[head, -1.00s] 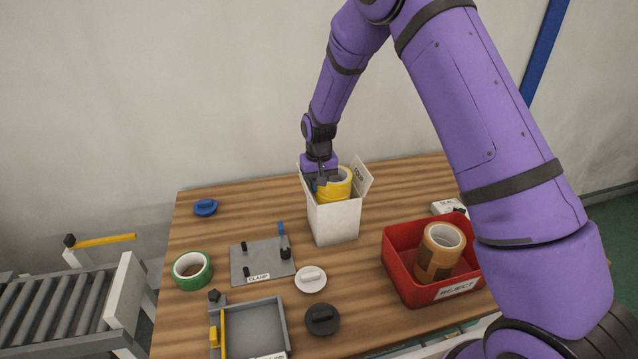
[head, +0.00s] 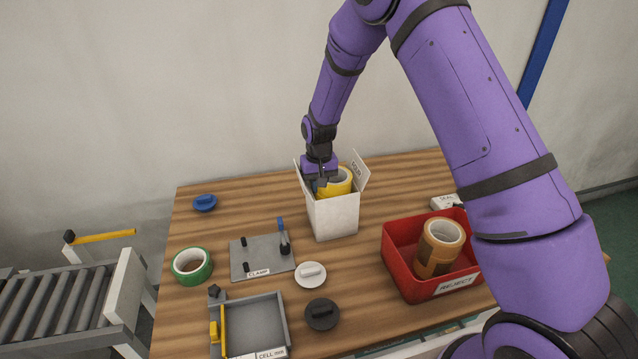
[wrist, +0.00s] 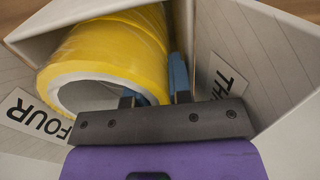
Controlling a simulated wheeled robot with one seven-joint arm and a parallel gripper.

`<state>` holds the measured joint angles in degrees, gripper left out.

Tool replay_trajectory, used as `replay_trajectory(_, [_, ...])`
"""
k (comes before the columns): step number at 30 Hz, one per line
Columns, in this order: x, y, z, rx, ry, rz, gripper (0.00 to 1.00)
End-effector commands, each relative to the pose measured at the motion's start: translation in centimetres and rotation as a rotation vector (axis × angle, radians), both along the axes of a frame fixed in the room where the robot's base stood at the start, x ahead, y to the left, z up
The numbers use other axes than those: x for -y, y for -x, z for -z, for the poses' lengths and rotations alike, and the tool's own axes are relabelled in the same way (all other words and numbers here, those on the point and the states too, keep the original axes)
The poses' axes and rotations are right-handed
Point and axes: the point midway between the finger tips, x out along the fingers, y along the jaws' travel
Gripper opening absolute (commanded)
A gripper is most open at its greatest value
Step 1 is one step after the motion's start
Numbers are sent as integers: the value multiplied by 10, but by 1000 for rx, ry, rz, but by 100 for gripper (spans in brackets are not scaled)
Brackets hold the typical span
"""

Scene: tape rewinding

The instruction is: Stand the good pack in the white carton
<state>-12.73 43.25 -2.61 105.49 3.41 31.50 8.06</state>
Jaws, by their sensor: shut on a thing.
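The yellow pack (head: 337,184), rolls of yellow tape, stands in the white carton (head: 336,219) at the back middle of the table, with its top end showing above the front wall. My gripper (head: 321,183) is down at the carton's left side. In the wrist view my gripper (wrist: 153,98) is shut on the wall of the yellow pack (wrist: 113,58), one blue finger inside its bore and one outside. The pack's lower end is hidden inside the carton.
A red REJECT bin (head: 407,272) holding a brown tape pack (head: 439,247) stands at the right.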

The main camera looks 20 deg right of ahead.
Motion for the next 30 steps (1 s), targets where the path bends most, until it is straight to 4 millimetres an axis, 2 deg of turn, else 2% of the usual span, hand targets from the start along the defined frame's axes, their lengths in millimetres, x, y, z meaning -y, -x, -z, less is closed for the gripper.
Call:
replay_trajectory(12, [0, -1, 3, 3, -1, 0, 0])
replay_trajectory(13, [0, -1, 3, 3, -1, 0, 26])
replay_trajectory(16, [0, -1, 3, 3, -1, 0, 49])
replay_trajectory(22, [0, 0, 3, 3, -1, 0, 49])
replay_trajectory(23, [0, 0, 3, 2, -1, 0, 51])
replay_trajectory(24, [0, 0, 3, 2, -1, 0, 60])
replay_trajectory(30, [0, 0, 3, 2, -1, 0, 61])
